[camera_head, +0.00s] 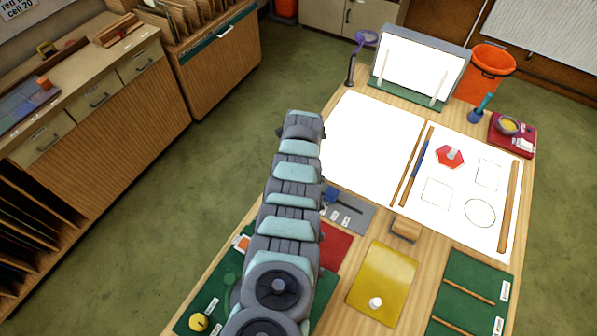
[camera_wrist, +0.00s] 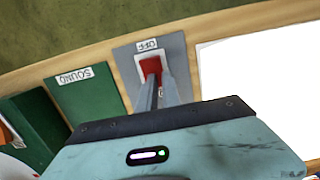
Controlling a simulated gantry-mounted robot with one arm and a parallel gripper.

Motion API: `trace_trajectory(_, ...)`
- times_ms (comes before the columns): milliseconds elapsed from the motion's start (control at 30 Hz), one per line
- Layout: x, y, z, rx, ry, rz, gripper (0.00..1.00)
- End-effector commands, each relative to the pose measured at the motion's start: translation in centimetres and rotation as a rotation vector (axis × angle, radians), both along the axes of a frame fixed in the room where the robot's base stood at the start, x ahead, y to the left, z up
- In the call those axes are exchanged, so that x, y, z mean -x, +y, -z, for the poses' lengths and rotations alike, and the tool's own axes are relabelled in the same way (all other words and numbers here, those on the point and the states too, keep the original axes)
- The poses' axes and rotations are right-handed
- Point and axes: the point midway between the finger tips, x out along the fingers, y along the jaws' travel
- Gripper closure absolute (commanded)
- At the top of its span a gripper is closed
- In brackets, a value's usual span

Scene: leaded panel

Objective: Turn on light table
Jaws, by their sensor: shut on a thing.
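A red switch (camera_wrist: 150,65) sits in a white frame on a grey plate (camera_wrist: 178,52) marked OFF, near the table's edge in the wrist view. My gripper (camera_wrist: 156,80) is shut at the switch, its narrow fingers meeting the red part and covering its lower portion. The light table (camera_wrist: 260,85) shows as a bright white surface right of the plate. In the head view the light table (camera_head: 370,145) is a blank white panel; I cannot tell whether it is lit. My arm hides the switch and my fingertips there.
A green panel marked SOUND (camera_wrist: 85,95) lies left of the switch plate. A white work board (camera_head: 460,200) with a red piece (camera_head: 450,156) lies right of the light table. A wooden block (camera_head: 405,229) and a yellow sheet (camera_head: 382,282) lie nearer.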

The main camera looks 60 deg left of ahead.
Motion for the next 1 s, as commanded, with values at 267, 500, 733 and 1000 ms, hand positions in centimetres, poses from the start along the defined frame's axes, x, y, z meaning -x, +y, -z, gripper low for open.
trace_trajectory(267,-0.6,-0.3,-4.2,0.000,-0.003,0.000,1.00)
trace_trajectory(500,-1.0,-0.5,-7.1,-0.003,-0.009,0.002,1.00)
trace_trajectory(733,-1.3,-0.8,-10.5,-0.006,-0.012,0.004,1.00)
trace_trajectory(1000,-1.5,-1.1,-13.7,-0.004,-0.012,0.004,1.00)
